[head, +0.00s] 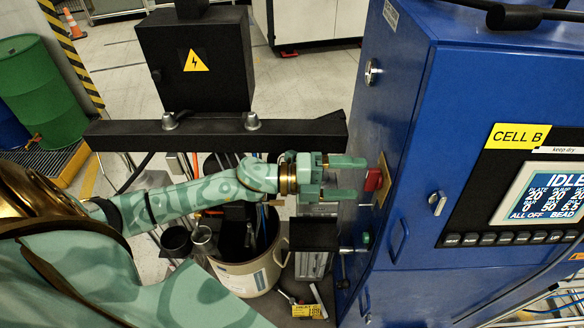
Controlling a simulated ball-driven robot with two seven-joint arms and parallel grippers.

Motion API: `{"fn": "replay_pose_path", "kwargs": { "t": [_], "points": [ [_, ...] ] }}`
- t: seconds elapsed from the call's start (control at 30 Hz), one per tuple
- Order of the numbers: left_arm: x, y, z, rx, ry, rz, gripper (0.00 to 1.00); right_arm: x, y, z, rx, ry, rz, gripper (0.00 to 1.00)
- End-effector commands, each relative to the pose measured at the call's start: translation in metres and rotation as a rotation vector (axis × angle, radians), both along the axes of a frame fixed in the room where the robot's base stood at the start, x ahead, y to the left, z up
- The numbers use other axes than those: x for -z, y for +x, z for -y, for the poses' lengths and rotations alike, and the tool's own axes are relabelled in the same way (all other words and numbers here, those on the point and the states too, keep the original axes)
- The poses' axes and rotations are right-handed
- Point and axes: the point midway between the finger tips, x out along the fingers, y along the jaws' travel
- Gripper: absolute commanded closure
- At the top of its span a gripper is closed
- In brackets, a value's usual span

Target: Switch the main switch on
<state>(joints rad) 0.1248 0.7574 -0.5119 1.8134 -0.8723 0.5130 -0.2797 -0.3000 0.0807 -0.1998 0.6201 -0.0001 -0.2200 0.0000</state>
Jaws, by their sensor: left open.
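The main switch is a red handle (373,180) on a yellow plate (386,168), on the left side of the blue cabinet (405,90). My left gripper (362,177) reaches in from the left and points at it. Its two green fingers are apart, one farther back and one nearer. The red handle is at the fingertips, between them or just past them. I cannot tell whether they touch it. My right gripper is not in view.
The cabinet's front panel has a screen (548,195) reading IDLE and ALL OFF. A green button (366,239) sits below the switch. A black box with a warning sign (196,62) and a dark beam (215,131) stand behind my arm. A bucket (250,275) is below.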

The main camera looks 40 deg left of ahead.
Motion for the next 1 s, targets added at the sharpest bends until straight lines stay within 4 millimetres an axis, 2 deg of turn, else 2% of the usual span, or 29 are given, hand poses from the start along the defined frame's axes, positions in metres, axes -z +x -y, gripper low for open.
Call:
{"fn": "replay_pose_path", "kwargs": {
  "t": [0.03, 0.3, 0.5, 0.7, 1.0],
  "points": [
    [0.006, -0.008, -0.012, -0.001, 0.003, -0.004, 0.20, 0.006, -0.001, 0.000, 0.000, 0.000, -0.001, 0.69],
    [0.005, -0.050, -0.072, 0.000, 0.004, -0.007, 0.20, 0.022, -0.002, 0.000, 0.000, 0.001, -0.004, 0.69],
    [0.003, -0.068, -0.100, -0.001, 0.003, -0.003, 0.20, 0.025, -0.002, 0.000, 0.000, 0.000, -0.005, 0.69],
    [0.001, -0.074, -0.108, 0.001, 0.001, -0.001, 0.20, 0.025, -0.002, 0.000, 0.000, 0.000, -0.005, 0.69],
    [0.001, -0.074, -0.108, 0.000, 0.001, 0.000, 0.20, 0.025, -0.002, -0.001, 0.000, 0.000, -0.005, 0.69]
  ]
}}
